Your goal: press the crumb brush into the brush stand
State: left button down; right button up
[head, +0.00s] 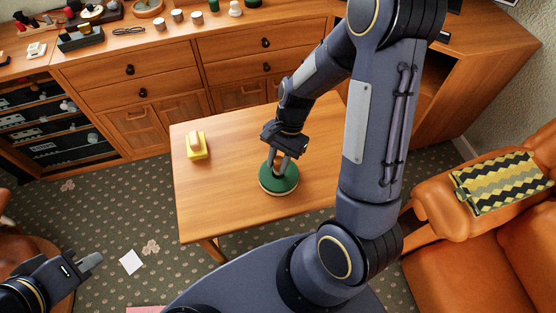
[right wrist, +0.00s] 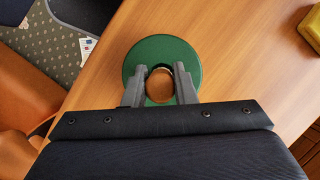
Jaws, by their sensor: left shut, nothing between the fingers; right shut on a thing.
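My right gripper (head: 277,172) points down over the table and is shut on the brown rounded knob (right wrist: 160,85) of what looks like the crumb brush. A round green disc (head: 279,183) with a pale rim below surrounds the knob; it also shows in the right wrist view (right wrist: 187,58). I cannot tell where brush ends and brush stand begins, or how deep the brush sits. The disc appears level and low over the tabletop. My left gripper (head: 92,262) is shut and empty at the lower left, away from the table.
A yellow object (head: 196,146) sits on the wooden table (head: 230,205), left of the green disc. Drawers (head: 130,70) stand behind, with small items on top. An orange sofa (head: 470,245) with a patterned cushion (head: 500,182) is at the right. The table's front left is clear.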

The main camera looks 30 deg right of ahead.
jog(key=shift+f+b, duration=1.2)
jog(key=shift+f, duration=0.55)
jog(key=o, duration=1)
jog(key=shift+p+v, duration=0.8)
jog(key=shift+v, duration=3.1)
notch_tip(320, 180, up, 13)
jog(key=n+t+p, duration=0.3)
jog(key=n+p, duration=0.1)
send_over(278, 168)
jog(key=s+d, duration=0.1)
jog(key=d, duration=0.1)
jog(key=s+r+n+t+p, duration=0.1)
jog(key=s+r+n, duration=0.1)
jog(key=s+r, duration=0.1)
jog(key=s+a+r+n+t+p, duration=0.1)
jog(key=s+r+n+t+p, duration=0.1)
jog(key=s+r, duration=0.1)
jog(key=s+a+r+n+t+p, duration=0.1)
jog(key=s+r+n+t, duration=0.1)
jog(key=s+r, duration=0.1)
jog(key=shift+s+r+n, duration=0.35)
jog(key=shift+r+n, duration=0.05)
jog(key=shift+r, duration=0.1)
